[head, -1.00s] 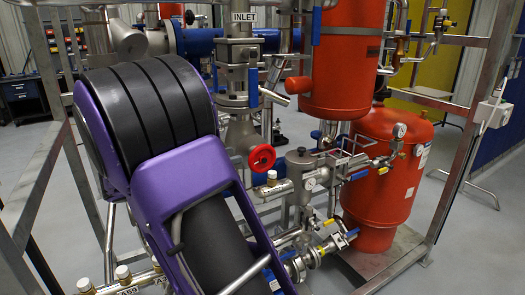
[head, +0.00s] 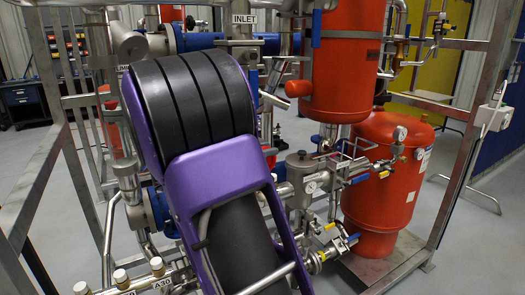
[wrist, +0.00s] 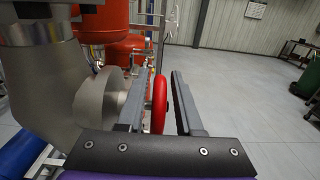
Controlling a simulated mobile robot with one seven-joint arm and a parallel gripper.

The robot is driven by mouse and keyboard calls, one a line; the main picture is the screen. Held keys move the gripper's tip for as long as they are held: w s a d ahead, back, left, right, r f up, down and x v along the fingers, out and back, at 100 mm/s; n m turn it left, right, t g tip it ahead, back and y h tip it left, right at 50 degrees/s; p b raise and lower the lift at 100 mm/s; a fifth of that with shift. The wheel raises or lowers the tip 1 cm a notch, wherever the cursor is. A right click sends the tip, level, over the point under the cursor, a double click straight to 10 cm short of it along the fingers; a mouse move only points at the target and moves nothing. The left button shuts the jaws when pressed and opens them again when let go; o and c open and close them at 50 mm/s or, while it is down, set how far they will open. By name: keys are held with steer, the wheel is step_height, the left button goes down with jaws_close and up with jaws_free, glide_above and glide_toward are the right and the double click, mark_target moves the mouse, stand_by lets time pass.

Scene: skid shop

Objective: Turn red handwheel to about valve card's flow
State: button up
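The red handwheel (wrist: 160,101) shows nearly edge-on in the wrist view, between the two grey fingers of my gripper (wrist: 161,88). The fingers are apart, with a visible gap between the wheel and the right finger. I cannot tell whether the left finger touches the rim. A grey metal valve body sits just left of the wheel. In the head view my purple and black arm hides most of the wheel; only a red sliver shows at the arm's right edge. My gripper is hidden there. I cannot make out a valve card or its flow reading.
Red vessels (head: 381,170) and thin pipework stand right of my arm. Steel frame posts (head: 465,150) bound the skid. An INLET label (head: 244,19) is on the pipe above. Open floor (wrist: 235,90) lies right of my gripper.

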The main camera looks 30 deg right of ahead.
jaws_close()
steer(key=shift+p, duration=0.3)
steer(key=shift+a+r+h+p, duration=0.1)
steer(key=shift+h+p, duration=0.3)
steer(key=shift+a+h+p, duration=0.15)
steer(key=shift+h+p, duration=0.25)
steer(key=shift+h, duration=0.1)
steer(key=shift+o, duration=1.6)
jaws_free()
